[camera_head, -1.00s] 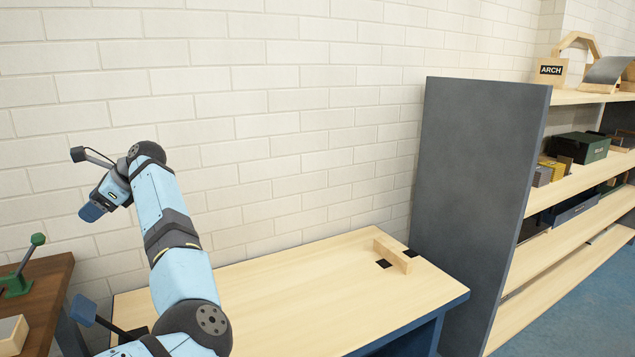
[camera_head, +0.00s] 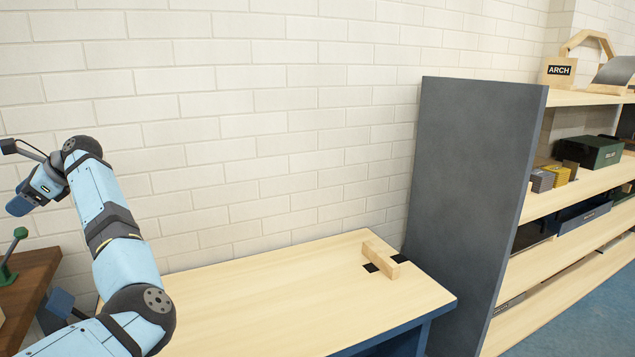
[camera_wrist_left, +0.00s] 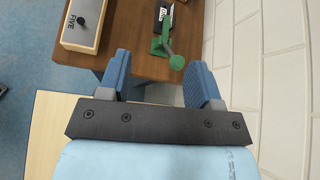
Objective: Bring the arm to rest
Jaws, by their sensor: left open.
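My left arm is raised at the left of the head view, and its gripper (camera_head: 20,206) hangs at the left edge near the brick wall. In the left wrist view the gripper (camera_wrist_left: 162,85) has its two blue fingers wide apart with nothing between them. My right gripper does not show in these frames.
A light wooden table (camera_head: 290,300) carries a wooden block (camera_head: 381,258) beside black squares. A grey panel (camera_head: 470,190) and shelves (camera_head: 570,190) stand right. The dark brown table (camera_head: 28,275) is left. A box (camera_wrist_left: 84,25) rests on it.

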